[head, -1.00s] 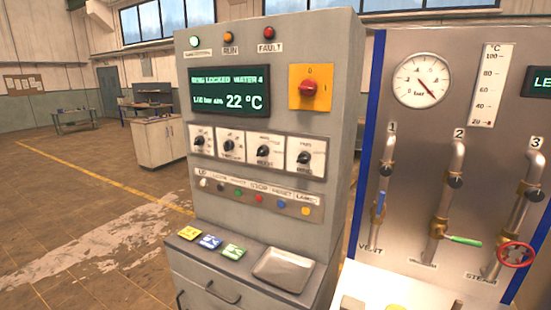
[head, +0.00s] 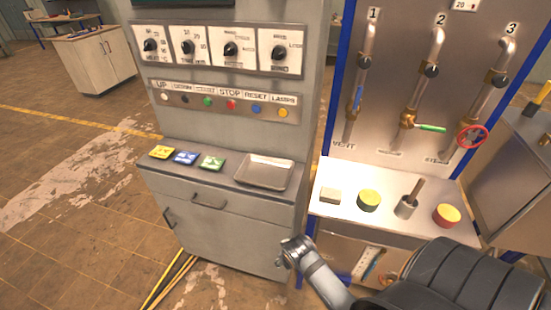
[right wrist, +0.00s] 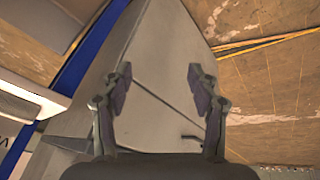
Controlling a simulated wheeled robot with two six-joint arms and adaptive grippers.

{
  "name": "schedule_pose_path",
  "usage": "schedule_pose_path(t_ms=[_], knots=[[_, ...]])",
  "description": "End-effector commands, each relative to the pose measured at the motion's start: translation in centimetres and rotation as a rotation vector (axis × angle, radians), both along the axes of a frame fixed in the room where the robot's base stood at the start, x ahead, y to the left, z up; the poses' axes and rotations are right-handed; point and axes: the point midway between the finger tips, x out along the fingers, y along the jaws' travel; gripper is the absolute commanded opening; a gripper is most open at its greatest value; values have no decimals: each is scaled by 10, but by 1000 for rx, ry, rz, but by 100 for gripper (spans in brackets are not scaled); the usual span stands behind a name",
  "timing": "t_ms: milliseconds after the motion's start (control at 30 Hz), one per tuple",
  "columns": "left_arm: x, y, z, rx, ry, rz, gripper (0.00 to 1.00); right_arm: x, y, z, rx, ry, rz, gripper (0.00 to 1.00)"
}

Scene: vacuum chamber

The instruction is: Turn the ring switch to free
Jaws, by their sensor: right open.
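A row of four black rotary knobs on white plates is on the front of the grey control cabinet (head: 220,112). The display reading "RING LOCKED" is above the picture now. My right gripper (right wrist: 160,78) is open and empty in the right wrist view, with the cabinet's grey surface beyond its fingers. In the head view my right arm is at lower right, below the knobs and apart from them. My left gripper is not in view.
Coloured buttons (head: 207,101) sit below the knobs. A metal tray (head: 264,173) and several coloured cards lie on the cabinet ledge.

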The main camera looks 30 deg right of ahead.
Motion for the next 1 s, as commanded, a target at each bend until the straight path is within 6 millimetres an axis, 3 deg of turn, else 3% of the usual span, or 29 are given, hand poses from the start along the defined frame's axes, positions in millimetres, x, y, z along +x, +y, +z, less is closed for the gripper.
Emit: schedule_pose_path(t_ms=[33, 367, 400, 500, 600, 733, 800, 1000], knots=[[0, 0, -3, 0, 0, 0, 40, 24, -3, 38, -24, -74, -29, 60], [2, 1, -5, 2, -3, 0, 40, 166, -58, 258, -215, -610, -382, 60], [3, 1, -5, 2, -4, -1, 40, 181, -63, 288, -237, -683, -427, 60], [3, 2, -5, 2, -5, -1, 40, 213, -72, 369, -291, -867, -527, 60], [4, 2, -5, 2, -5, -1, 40, 230, -75, 442, -337, -1025, -599, 60], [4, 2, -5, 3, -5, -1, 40, 237, -74, 498, -374, -1143, -645, 60], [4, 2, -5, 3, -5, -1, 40, 237, -74, 510, -383, -1166, -654, 60], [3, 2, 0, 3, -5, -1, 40, 241, -79, 515, -391, -1172, -654, 60]])
